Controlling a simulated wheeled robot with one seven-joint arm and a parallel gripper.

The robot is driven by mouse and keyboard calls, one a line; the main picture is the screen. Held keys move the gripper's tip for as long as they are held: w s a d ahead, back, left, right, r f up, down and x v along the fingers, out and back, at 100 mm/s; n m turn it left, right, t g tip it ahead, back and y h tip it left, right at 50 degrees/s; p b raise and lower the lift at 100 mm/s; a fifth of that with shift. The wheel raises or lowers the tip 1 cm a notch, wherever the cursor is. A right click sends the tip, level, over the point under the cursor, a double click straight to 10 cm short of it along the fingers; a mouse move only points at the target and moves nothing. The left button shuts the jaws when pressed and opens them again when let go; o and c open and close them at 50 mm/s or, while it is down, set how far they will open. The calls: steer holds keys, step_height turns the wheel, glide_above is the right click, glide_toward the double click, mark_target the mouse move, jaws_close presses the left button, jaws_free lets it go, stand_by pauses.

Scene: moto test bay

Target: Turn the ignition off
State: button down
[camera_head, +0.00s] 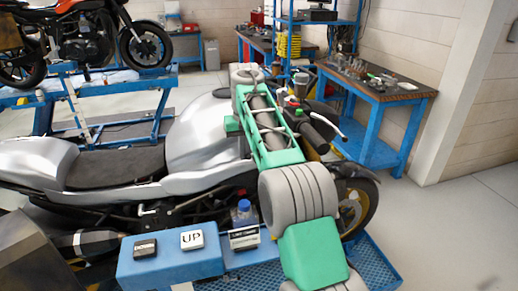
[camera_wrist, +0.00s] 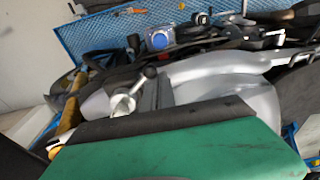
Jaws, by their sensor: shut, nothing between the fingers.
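My gripper shows in the wrist view as a green hand with a dark edge. Its narrow grey fingers (camera_wrist: 162,88) look shut, with nothing held, over the front of the silver motorcycle. A round silver part with a short lever (camera_wrist: 122,103) lies just left of the fingers; I cannot tell whether it is the ignition or its key. In the head view the silver motorcycle (camera_head: 205,135) stands across the middle. My green and grey arm covers its steering head, so the ignition and most of my gripper are hidden there.
A workbench (camera_head: 400,97) with tools stands back right. Another motorcycle (camera_head: 85,40) is back left. Floor at right is clear.

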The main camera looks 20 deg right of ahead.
steer(key=shift+s, duration=0.1)
steer(key=shift+s+d+b, duration=0.3)
steer(key=shift+s+b, duration=0.25)
steer(key=shift+b, duration=0.1)
steer(key=shift+s+d+f+b, duration=0.15)
steer(key=shift+s+d+b, duration=0.15)
steer(key=shift+s+b, duration=0.3)
steer(key=shift+a+r, duration=0.1)
steer(key=shift+r, duration=0.1)
